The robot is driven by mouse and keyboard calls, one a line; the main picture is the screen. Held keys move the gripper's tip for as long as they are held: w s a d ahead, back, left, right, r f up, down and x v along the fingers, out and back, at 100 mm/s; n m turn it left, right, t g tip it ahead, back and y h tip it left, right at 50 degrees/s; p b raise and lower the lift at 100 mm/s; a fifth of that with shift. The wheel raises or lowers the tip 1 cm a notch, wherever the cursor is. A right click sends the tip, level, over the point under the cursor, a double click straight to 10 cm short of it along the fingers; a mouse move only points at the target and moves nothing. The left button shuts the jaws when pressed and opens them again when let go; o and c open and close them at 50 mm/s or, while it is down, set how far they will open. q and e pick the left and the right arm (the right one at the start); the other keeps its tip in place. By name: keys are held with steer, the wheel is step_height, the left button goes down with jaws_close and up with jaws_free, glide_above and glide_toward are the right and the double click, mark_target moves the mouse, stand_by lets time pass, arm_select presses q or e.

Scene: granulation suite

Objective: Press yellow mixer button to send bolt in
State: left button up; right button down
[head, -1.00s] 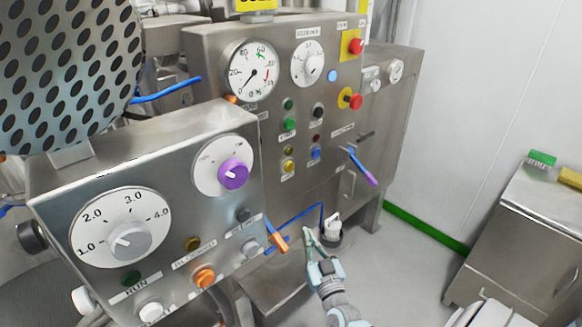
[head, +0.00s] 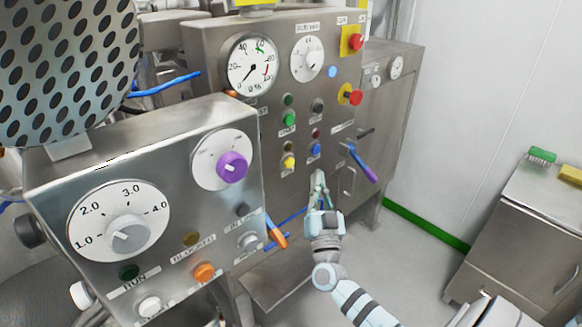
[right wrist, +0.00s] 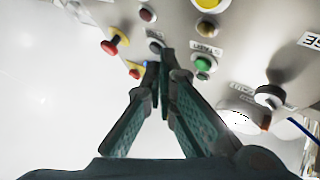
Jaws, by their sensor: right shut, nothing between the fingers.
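The yellow button (head: 289,162) is on the lower left of the rear steel panel's button group, with a blue button (head: 315,149) to its right. My right gripper (head: 318,178) points up in front of the panel, below the blue button and to the right of the yellow one. Its fingers are shut and empty. In the right wrist view the fingertips (right wrist: 160,58) come together in front of the panel, and a yellow round part (right wrist: 207,4) shows at the top edge. No bolt can be made out. My left gripper is not in view.
A green START button (head: 289,118) is above the yellow one. Red emergency buttons (head: 353,97) are at the panel's right. A blue-purple lever (head: 363,165) juts out right of my gripper. A nearer control box (head: 150,180) with a purple knob (head: 232,167) fills the left.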

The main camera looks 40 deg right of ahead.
mark_target(289, 163)
steer(key=w+b, duration=0.3)
steer(key=w, duration=0.3)
steer(key=shift+w+a, duration=0.3)
steer(key=shift+w, duration=0.1)
stand_by(1.0)
steer(key=shift+w, duration=0.35)
